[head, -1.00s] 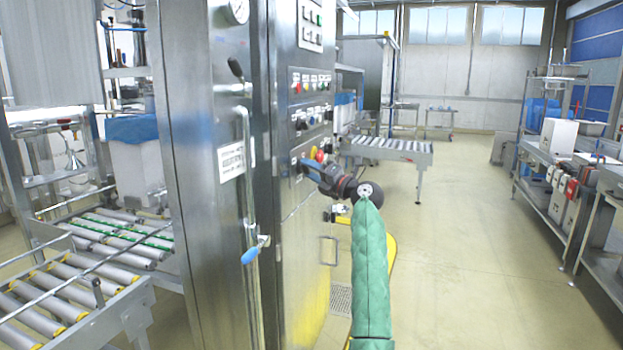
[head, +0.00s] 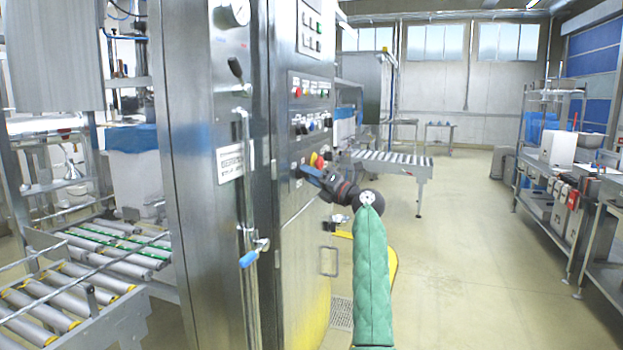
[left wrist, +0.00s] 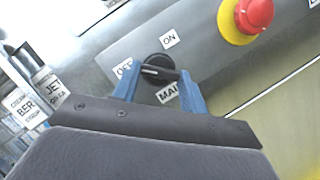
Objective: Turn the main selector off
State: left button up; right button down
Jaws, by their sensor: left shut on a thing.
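The main selector (left wrist: 158,70) is a round black knob with a raised grip bar, on the grey panel in the left wrist view. The white mark on its bar points left, at the partly covered OFF label (left wrist: 122,68). The ON label (left wrist: 169,38) is above it, and a label starting "MAI" (left wrist: 170,93) is below, partly covered. My left gripper (left wrist: 156,80) has its two blue fingers shut on the selector, one at each end of the bar. In the head view my left gripper (head: 304,171) is at the cabinet panel and hides the selector.
A red emergency stop on a yellow base (left wrist: 254,16) sits close to the selector, upper right in the wrist view. Rows of buttons (head: 312,88) are higher on the steel cabinet (head: 216,190). Roller conveyors (head: 100,245) stand left. The floor (head: 470,250) to the right is open.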

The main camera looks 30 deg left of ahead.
pick_arm(q)
jog(key=shift+f, duration=0.1)
jog(key=o, duration=1)
jog(key=v, duration=0.7)
jog(key=shift+d, duration=0.4)
jog(key=shift+f, duration=0.1)
jog(key=shift+w, duration=0.15)
